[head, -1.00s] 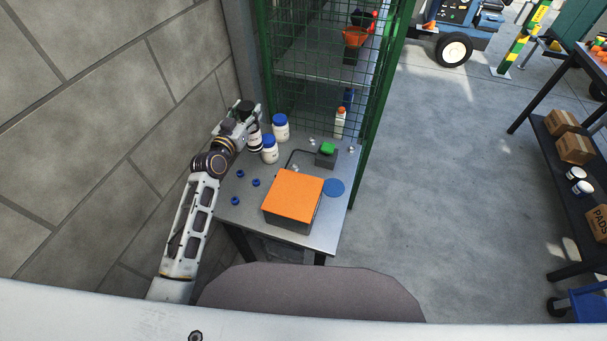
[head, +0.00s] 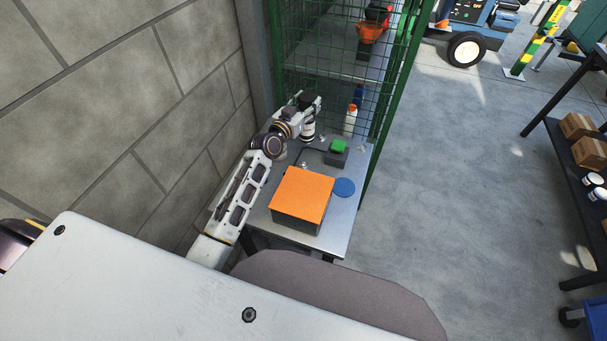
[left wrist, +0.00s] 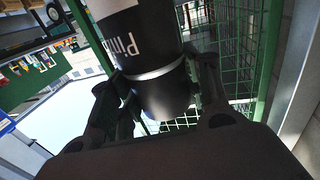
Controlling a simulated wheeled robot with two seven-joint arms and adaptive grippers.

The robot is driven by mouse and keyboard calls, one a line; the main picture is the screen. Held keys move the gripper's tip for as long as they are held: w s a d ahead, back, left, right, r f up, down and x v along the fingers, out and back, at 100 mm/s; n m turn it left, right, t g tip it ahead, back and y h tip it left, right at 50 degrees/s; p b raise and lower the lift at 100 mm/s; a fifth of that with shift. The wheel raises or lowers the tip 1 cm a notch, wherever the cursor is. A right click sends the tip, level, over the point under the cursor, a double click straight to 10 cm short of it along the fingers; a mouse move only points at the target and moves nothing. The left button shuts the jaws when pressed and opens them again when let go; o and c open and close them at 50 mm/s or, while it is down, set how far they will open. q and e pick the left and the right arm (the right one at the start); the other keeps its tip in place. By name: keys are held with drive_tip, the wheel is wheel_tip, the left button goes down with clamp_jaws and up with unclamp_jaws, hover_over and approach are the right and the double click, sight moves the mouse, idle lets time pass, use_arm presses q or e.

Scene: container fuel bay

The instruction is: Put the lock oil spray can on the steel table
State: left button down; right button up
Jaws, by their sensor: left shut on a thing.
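My left gripper (head: 309,104) is shut on a white and black can (head: 308,129) and holds it upright in the head view, over the far part of the steel table (head: 334,240). In the left wrist view the can (left wrist: 163,92) sits between the fingers, with part of a word starting "Pin" on it. I cannot read a lock oil label. Whether its base touches the table or is just above it, I cannot tell. My right gripper is not in view.
An orange-topped box (head: 303,193), a blue disc (head: 344,187) and a grey block with a green top (head: 338,150) stand on the table. A white bottle with an orange cap (head: 350,122) stands farther back by the green mesh cage (head: 385,90). A block wall is at left.

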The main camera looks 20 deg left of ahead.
sight(307, 127)
use_arm(q)
drive_tip(key=shift+r, duration=0.15)
wheel_tip(307, 127, down, 7)
drive_tip(key=shift+f+b, duration=0.15)
drive_tip(key=shift+b, duration=0.55)
drive_tip(key=shift+f+b, duration=0.3)
drive_tip(key=shift+f, duration=1.1)
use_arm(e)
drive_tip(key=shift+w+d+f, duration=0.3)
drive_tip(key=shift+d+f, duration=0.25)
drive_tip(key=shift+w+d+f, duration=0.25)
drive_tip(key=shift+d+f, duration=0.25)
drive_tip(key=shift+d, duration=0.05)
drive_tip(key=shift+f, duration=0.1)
